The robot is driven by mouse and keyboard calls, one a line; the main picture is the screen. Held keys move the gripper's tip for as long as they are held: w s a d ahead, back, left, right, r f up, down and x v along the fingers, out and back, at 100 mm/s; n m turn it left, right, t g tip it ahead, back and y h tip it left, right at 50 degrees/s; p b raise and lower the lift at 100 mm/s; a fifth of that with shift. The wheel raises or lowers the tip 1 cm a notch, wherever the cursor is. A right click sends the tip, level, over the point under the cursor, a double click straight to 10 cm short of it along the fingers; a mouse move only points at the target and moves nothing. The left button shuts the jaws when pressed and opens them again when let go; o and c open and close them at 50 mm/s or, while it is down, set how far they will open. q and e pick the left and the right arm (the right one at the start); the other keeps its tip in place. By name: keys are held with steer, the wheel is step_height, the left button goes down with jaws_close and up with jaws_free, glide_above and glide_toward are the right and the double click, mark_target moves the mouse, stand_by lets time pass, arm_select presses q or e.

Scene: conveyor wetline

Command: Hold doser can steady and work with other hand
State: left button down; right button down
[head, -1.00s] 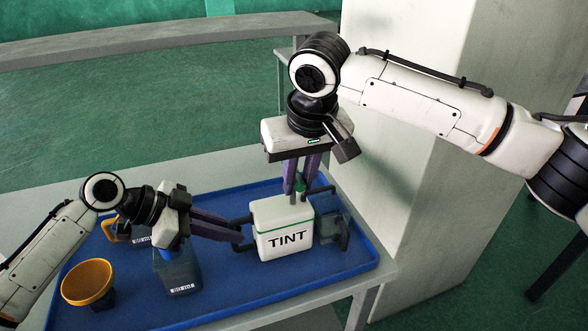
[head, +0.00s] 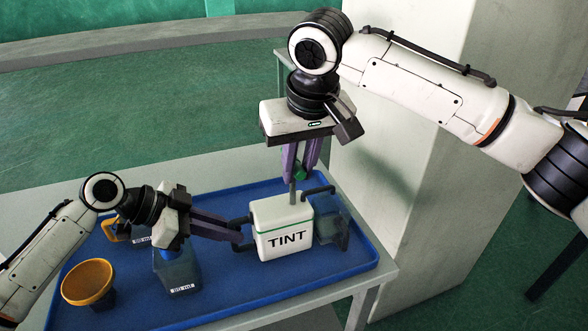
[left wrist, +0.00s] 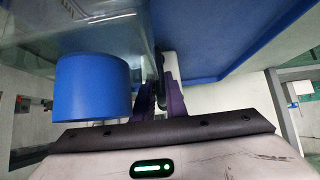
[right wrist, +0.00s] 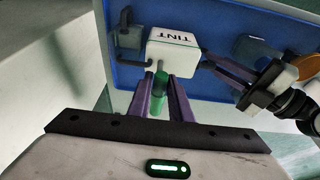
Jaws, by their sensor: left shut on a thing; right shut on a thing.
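My right gripper (head: 300,170) is above the lid, shut on the green plunger knob (right wrist: 160,84). A grey rod (head: 292,194) runs from the knob down to the lid, so the knob stands clear of the can. In the right wrist view the can (right wrist: 172,49) sits beyond the fingertips.
A blue-grey translucent container (head: 330,229) stands right of the can. A yellow funnel-like cup (head: 88,282) is at the tray's left. The blue tray (head: 250,292) is clear in front.

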steer(key=shift+f, duration=1.3)
steer(key=shift+r, duration=2.25)
steer(key=shift+d+f, duration=0.1)
steer(key=shift+f, duration=2.15)
steer(key=c, duration=1.6)
jaws_free()
steer(key=shift+c, duration=0.2)
steer(key=shift+r, duration=3.5)
steer(key=shift+r, duration=0.1)
